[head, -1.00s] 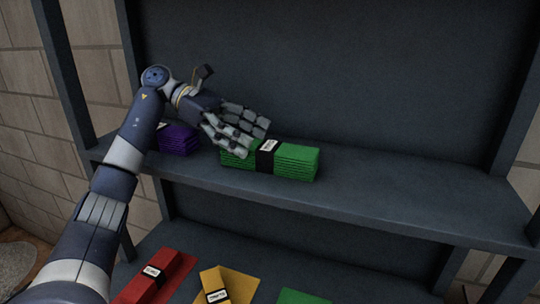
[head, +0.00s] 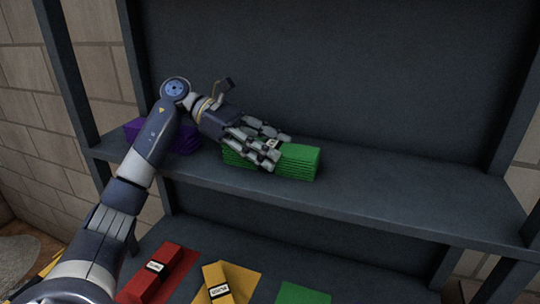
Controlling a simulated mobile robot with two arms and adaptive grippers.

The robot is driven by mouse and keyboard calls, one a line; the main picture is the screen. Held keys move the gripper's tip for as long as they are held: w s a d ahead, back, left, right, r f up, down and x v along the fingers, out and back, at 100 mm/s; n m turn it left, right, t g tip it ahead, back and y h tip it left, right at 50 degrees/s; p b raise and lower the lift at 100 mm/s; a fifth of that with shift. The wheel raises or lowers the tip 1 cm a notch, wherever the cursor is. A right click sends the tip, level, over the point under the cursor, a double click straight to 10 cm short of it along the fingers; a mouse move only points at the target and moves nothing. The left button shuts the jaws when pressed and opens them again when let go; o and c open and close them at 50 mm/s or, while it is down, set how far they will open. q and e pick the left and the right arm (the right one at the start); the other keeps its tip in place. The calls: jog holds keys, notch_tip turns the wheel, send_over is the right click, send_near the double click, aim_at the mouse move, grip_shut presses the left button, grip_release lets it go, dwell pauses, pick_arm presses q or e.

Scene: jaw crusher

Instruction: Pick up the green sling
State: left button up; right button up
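The green sling (head: 300,162) is a folded, layered bundle with a dark band and a white label, lying on the upper shelf. My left gripper (head: 280,153) reaches in from the left, over the sling's left and middle part. Its fingers are spread, one toward the back and one toward the front, with the label showing between them. The fingers hide much of the sling's top; whether they touch it I cannot tell. My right gripper is not in view.
A purple sling (head: 135,127) lies left on the upper shelf (head: 400,195), partly behind my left arm. A red sling (head: 155,278), a yellow sling (head: 218,283) and a green mat (head: 302,294) are on the lower shelf. The upper shelf's right side is clear.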

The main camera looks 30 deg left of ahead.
pick_arm(q)
jog(key=shift+c, duration=1.1)
jog(key=shift+r, duration=0.15)
